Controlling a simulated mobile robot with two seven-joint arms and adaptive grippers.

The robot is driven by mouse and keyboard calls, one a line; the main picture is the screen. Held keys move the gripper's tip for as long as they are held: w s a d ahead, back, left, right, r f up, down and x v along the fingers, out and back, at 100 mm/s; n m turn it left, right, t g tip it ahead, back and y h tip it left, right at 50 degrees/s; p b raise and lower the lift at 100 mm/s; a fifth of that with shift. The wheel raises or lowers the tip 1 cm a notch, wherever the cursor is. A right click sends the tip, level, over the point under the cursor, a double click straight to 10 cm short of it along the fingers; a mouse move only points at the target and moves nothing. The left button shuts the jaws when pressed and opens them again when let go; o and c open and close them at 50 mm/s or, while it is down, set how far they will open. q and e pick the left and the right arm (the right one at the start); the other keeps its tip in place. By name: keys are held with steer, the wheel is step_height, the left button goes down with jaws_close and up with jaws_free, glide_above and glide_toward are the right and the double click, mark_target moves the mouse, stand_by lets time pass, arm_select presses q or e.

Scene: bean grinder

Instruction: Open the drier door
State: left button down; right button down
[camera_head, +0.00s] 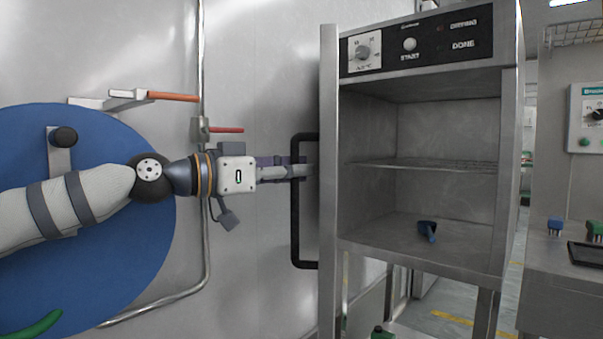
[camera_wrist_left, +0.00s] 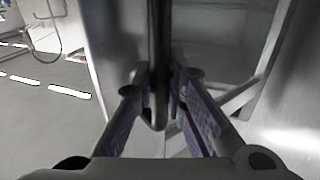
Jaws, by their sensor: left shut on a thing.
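The drier (camera_head: 420,250) is a steel cabinet with its front open to view. Its door (camera_head: 328,200) stands swung out at the left side and is seen almost edge-on. The black door handle (camera_head: 296,225) is a tall bar on the door's left face. My left gripper (camera_head: 302,170) comes in from the left and is shut on the handle's upright bar. In the left wrist view the dark handle (camera_wrist_left: 158,45) runs down between the two fingers of the gripper (camera_wrist_left: 160,95). My right gripper is in neither view.
A control panel (camera_head: 412,45) sits above the opening. A pipe and a large blue disc (camera_head: 150,245) are at the left. A steel counter (camera_head: 560,290) stands at the right.

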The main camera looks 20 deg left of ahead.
arm_select(q)
steer(key=c, duration=1.6)
jaws_free()
steer(key=v, duration=0.7)
steer(key=shift+s, duration=0.25)
steer(key=shift+a, duration=0.1)
steer(key=shift+c, duration=0.3)
